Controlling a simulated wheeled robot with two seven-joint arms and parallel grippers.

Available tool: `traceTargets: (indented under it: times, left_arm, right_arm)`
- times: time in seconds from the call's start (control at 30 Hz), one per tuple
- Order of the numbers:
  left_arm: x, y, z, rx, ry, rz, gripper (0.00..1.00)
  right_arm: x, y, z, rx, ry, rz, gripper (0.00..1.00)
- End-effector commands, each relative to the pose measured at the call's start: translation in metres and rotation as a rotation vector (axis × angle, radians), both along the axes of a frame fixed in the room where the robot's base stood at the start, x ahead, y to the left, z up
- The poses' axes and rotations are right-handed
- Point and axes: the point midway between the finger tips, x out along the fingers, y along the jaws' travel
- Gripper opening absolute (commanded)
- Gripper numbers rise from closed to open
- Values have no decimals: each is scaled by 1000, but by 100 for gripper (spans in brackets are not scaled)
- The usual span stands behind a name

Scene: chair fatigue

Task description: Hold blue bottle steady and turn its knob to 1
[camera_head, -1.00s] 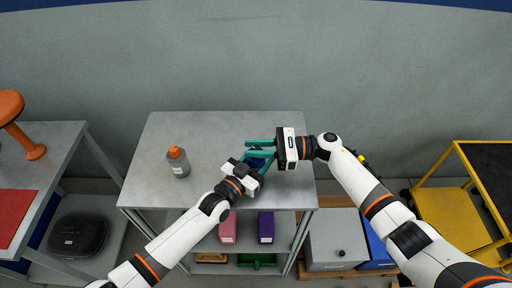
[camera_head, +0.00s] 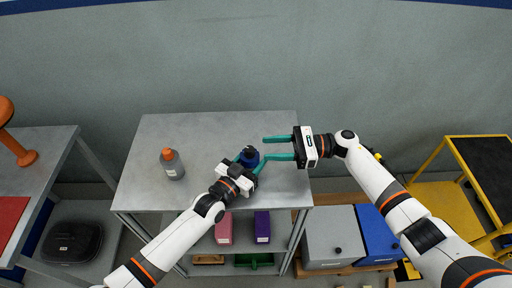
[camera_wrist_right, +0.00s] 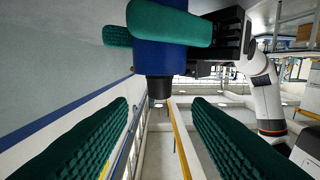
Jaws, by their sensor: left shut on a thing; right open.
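The blue bottle (camera_head: 249,157) is held above the grey table, near its right side. My left gripper (camera_head: 250,162) is shut on it, with a green finger on each side. In the right wrist view the blue bottle (camera_wrist_right: 160,58) shows its black knob (camera_wrist_right: 159,88), which points down in the picture. My right gripper (camera_head: 265,148) is open and empty, to the right of the bottle. In the right wrist view its two fingers (camera_wrist_right: 160,103) are spread wide, with the knob just beyond their tips and midway between them. The number on the knob cannot be read.
A grey bottle with an orange cap (camera_head: 172,164) stands on the left of the grey table (camera_head: 210,128). Pink (camera_head: 224,229) and purple (camera_head: 262,226) boxes sit on the shelf below. A yellow cart (camera_head: 440,200) is at right. The table's back half is clear.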

Motion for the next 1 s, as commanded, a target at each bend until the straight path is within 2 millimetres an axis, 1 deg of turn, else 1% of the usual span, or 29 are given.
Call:
traceTargets:
  times: [0.03,0.1,0.2,0.3,0.43,0.77,0.8,0.87,0.9,0.93,1.0]
  left_arm:
    - [0,0,0,-1,0,0,11]
    - [0,0,0,-1,0,0,11]
    - [0,0,0,0,0,0,11]
    - [0,0,0,0,0,0,11]
    - [0,0,0,0,0,0,11]
    - [0,0,0,-1,1,0,11]
    - [0,0,0,0,0,0,55]
    - [0,0,0,0,0,0,65]
    - [0,0,0,0,0,0,71]
    - [0,0,0,0,0,0,74]
    - [0,0,0,0,0,0,74]
  right_arm:
    - [0,-12,-1,-2,2,-2,45]
    - [1,-25,-1,-2,3,-2,45]
    - [1,-40,-1,-2,2,-1,45]
    - [1,-49,0,0,1,-1,45]
    - [1,-54,0,0,1,1,45]
    - [1,-54,0,0,1,1,45]
    - [1,-54,0,0,1,1,45]
    - [1,-54,0,0,1,1,45]
    - [1,-54,0,0,1,1,45]
    - [1,-54,0,0,1,1,45]
    - [1,-54,0,0,1,1,45]
